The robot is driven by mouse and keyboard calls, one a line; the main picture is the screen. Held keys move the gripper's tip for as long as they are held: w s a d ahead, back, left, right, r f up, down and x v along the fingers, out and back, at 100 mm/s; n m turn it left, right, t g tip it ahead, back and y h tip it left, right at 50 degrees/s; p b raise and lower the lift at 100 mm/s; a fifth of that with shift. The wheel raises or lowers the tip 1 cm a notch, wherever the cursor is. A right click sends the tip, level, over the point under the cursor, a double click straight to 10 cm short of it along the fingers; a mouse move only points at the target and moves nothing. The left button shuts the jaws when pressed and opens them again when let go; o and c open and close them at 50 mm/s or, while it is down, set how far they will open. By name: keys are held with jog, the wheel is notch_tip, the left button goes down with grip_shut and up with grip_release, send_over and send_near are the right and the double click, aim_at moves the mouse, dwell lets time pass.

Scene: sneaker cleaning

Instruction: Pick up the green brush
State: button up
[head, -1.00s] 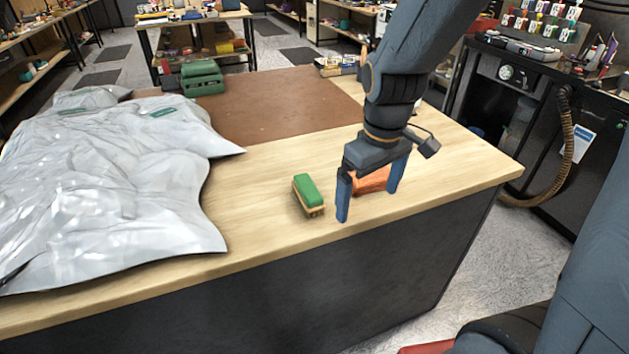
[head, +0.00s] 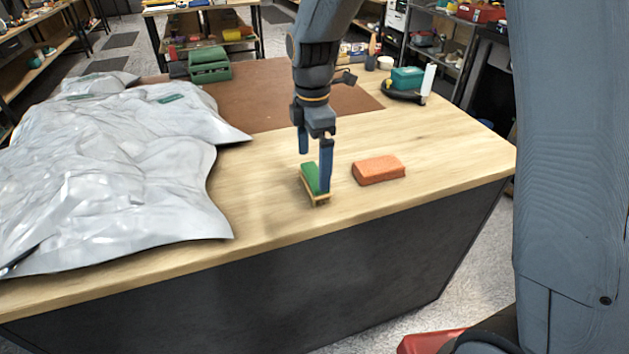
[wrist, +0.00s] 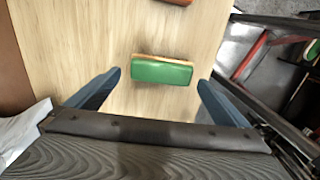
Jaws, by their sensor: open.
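The green brush (head: 311,178) has a green top and a tan wooden base. It lies on the wooden table near its front edge. In the wrist view the green brush (wrist: 162,71) lies just ahead of and between the two finger tips, apart from both. My gripper (head: 314,172) is open and empty, pointing down over the brush. One blue finger hides part of the brush in the head view. My gripper also shows in the wrist view (wrist: 160,78), with a blue finger on each side.
An orange block (head: 379,170) lies just right of the brush. A crumpled grey sheet (head: 110,180) covers the table's left side. A brown mat (head: 255,105), a green box (head: 209,65) and a teal item (head: 407,79) are farther back. Bare wood (head: 265,205) lies left of the brush.

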aim_at(314, 174)
jog(key=shift+s+d+f+p, duration=0.1)
jog(key=shift+f+p, duration=0.35)
jog(key=shift+f, duration=0.75)
jog(key=shift+d+f+p, duration=0.1)
jog(key=shift+f+p, duration=0.3)
jog(key=shift+f, duration=0.75)
jog(key=shift+c, duration=0.3)
